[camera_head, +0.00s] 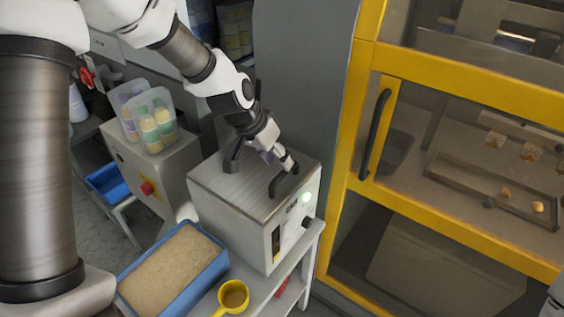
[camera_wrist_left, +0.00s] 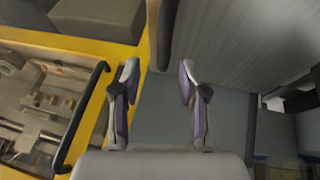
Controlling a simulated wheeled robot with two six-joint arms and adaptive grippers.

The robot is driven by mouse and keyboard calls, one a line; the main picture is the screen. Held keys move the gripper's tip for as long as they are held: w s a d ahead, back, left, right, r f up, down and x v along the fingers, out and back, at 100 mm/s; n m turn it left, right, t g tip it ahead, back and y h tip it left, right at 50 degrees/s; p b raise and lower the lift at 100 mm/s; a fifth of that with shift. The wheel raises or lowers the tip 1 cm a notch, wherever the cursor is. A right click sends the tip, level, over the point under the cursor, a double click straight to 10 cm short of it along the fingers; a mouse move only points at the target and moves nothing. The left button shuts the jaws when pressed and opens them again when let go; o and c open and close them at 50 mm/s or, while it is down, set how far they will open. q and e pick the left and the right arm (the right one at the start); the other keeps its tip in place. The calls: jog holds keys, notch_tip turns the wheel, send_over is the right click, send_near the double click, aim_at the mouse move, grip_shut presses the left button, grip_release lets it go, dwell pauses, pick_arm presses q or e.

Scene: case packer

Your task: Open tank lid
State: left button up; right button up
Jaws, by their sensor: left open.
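The tank is a grey metal box (camera_head: 238,218) on a stand, with a flat lid (camera_head: 225,182) that lies closed. A black bar handle (camera_head: 283,181) stands on the lid near its front right edge. My left gripper (camera_head: 284,161) is open and empty just above this handle, its fingers pointing down and right. In the left wrist view my open gripper (camera_wrist_left: 158,84) shows its two fingers apart, with the brushed lid surface (camera_wrist_left: 240,35) to the upper right. I cannot tell whether a finger touches the handle.
A yellow-framed machine (camera_head: 448,80) with a black door handle (camera_head: 376,134) stands close at right. A blue tray of grain (camera_head: 220,264) and a yellow scoop (camera_head: 233,296) lie in front of the tank. Bottles in clear bins (camera_head: 152,122) stand at left.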

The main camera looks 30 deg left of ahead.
aim_at(284, 173)
pick_arm(q)
jog(key=x, duration=0.1)
jog(key=b+x, duration=0.1)
jog(key=x, duration=0.1)
jog(key=shift+s+f, duration=0.15)
jog(key=shift+s, duration=0.15)
jog(key=shift+w+f, duration=0.35)
jog(key=shift+w, duration=0.2)
jog(key=shift+w+f, duration=0.35)
jog(key=shift+w, duration=0.2)
jog(key=shift+s+a+r, duration=0.1)
jog(key=shift+s+r, duration=0.15)
jog(key=shift+s, duration=0.05)
jog(key=shift+c, duration=1.3)
jog(key=shift+s+r, duration=0.15)
jog(key=shift+s, duration=0.15)
grip_shut()
jog(key=shift+w, duration=0.1)
pick_arm(e)
jog(key=shift+w+f, duration=0.3)
jog(key=shift+f, duration=0.5)
